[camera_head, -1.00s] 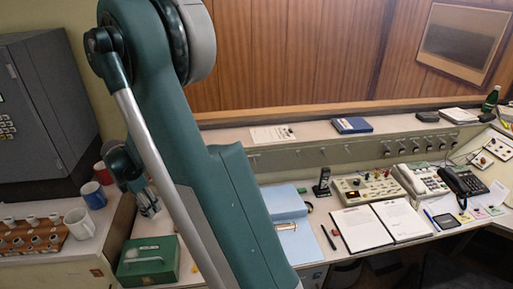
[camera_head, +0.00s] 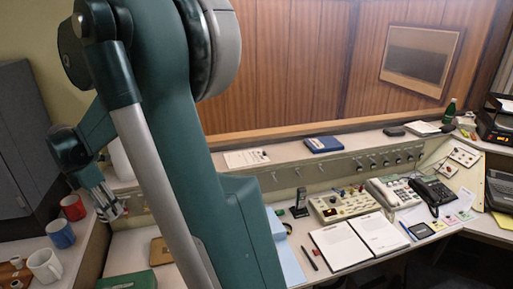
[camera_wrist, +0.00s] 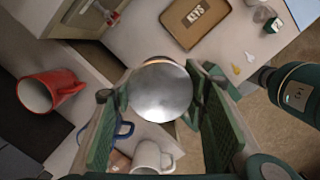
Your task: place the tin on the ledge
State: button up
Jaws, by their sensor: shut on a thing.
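My gripper (camera_wrist: 163,105) is shut on the tin (camera_wrist: 161,88), a round silvery piece seen end-on between the two green pads in the wrist view. In the head view my gripper (camera_head: 112,205) is at the left, close to the red mug in the picture; the tin is too small there to make out surely. The ledge (camera_head: 287,153) is the long pale shelf along the wood-panelled back wall, above the console. It lies to the right of my gripper, and my arm hides part of its left end.
A red mug (camera_head: 72,207), blue mug (camera_head: 60,234) and white mug (camera_head: 44,266) stand at left. A KEYS tray (camera_wrist: 195,22) lies nearby. On the ledge are a paper (camera_head: 246,158) and a blue book (camera_head: 323,144), with bare room between them. A green box (camera_head: 126,282) sits in front.

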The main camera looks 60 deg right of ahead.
aim_at(106, 199)
notch_tip(106, 199, up, 14)
jog(key=d+p, duration=1.1)
jog(key=d, duration=1.9)
jog(key=s+d+p, duration=0.3)
jog(key=d, duration=0.5)
jog(key=s+d+p, duration=0.2)
jog(key=s+d, duration=0.1)
jog(key=d, duration=0.6)
jog(key=shift+a+f, duration=0.2)
jog(key=shift+f, duration=1.25)
jog(key=shift+a+f, duration=0.15)
jog(key=shift+f, duration=1.25)
jog(key=shift+f, duration=0.1)
jog(key=shift+f, duration=3.05)
jog(key=shift+f, duration=0.15)
